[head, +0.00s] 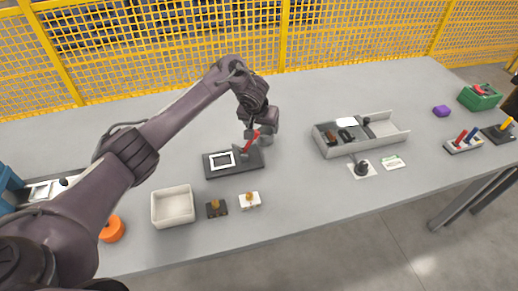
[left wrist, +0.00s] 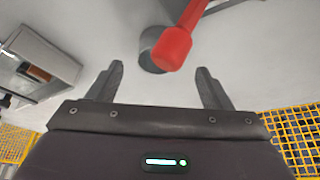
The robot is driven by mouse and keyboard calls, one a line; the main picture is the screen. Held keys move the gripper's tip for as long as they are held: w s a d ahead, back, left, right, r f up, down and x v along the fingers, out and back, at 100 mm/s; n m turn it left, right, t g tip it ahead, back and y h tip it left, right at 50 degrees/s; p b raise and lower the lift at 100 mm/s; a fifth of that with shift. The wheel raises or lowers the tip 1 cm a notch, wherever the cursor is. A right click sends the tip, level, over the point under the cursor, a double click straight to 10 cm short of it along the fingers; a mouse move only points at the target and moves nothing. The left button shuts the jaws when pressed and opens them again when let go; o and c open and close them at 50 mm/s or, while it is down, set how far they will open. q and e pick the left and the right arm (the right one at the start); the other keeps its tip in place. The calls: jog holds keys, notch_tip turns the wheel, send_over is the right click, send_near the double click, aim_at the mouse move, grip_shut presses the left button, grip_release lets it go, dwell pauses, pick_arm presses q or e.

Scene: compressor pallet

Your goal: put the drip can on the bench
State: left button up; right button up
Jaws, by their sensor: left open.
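My left gripper (head: 258,131) is open above the grey bench (head: 330,95), beside a dark plate (head: 215,174) with a white square frame. In the left wrist view, its two fingers (left wrist: 160,70) stand wide apart with nothing clamped between them. A small grey cylinder (left wrist: 149,50), which looks like the drip can, shows beyond the fingertips. A red handle (left wrist: 178,45) partly covers it. The red handle also shows in the head view (head: 251,136), close to the fingers. I cannot tell whether the can touches the bench. My right gripper is out of view.
A white tray (head: 156,220) and two small blocks with brass knobs stand at the front left. An orange ring (head: 112,229) is left of them. A grey divided tray (head: 335,150) with dark parts is right of the gripper. A yellow mesh fence (head: 180,60) runs behind the bench.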

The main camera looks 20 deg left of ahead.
aim_at(265, 133)
pick_arm(q)
jog(key=x, duration=0.5)
jog(key=shift+w+r, duration=0.1)
jog(key=shift+w, duration=0.3)
jog(key=x, duration=0.3)
jog(key=shift+c, duration=3)
jog(key=c, duration=0.5)
jog(key=shift+c, duration=0.2)
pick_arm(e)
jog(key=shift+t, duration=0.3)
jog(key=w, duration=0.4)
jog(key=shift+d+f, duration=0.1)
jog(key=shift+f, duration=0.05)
pick_arm(q)
jog(key=shift+r, duration=0.1)
